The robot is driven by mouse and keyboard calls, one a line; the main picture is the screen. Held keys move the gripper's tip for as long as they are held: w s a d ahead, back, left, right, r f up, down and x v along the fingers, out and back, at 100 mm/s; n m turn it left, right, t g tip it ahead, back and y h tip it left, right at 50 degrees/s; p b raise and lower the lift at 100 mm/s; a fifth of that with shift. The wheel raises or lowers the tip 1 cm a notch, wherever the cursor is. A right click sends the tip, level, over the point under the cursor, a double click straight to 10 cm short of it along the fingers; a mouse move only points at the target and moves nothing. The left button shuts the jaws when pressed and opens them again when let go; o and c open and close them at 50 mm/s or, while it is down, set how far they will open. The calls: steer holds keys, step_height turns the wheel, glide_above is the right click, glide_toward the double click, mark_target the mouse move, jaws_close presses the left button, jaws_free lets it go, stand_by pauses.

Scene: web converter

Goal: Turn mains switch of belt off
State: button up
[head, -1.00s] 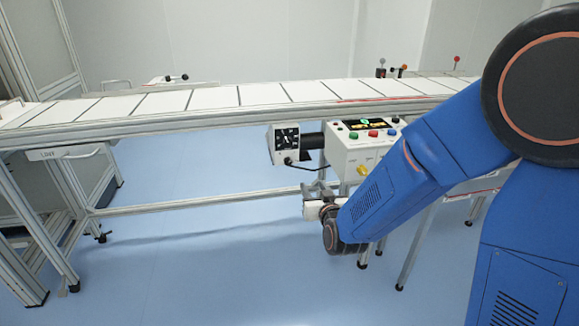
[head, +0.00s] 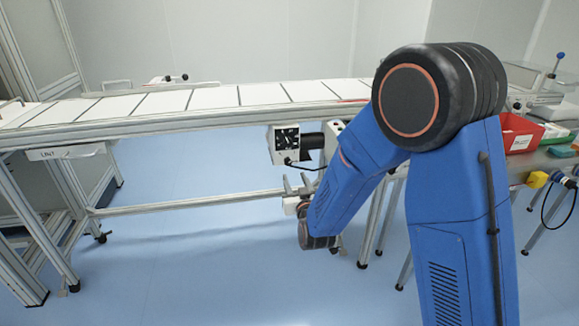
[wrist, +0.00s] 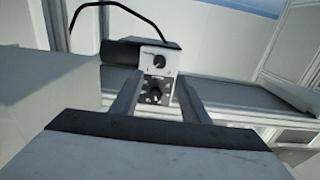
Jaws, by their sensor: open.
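A small white box with a black, marked face (head: 285,143) hangs under the belt conveyor (head: 150,125) in the head view. In the wrist view the box (wrist: 149,61) shows a white side with a small dark round knob, and a dark speckled face (wrist: 148,98) below it. I cannot tell which part is the mains switch. My gripper (head: 296,178) is open and empty below the box, its fingers pointing up. In the wrist view its fingers (wrist: 157,78) frame the box from both sides, with no clear contact. The button control box (head: 333,130) is mostly hidden behind my arm.
A dark motor cylinder (wrist: 125,51) and black cable adjoin the box. A frame crossbar (head: 190,202) runs low below the conveyor. A side table with a red bin (head: 519,133) stands at right. The blue floor in front is clear.

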mark_target(289, 162)
steer(key=x, duration=0.9)
steer(key=shift+w, duration=0.45)
jaws_close()
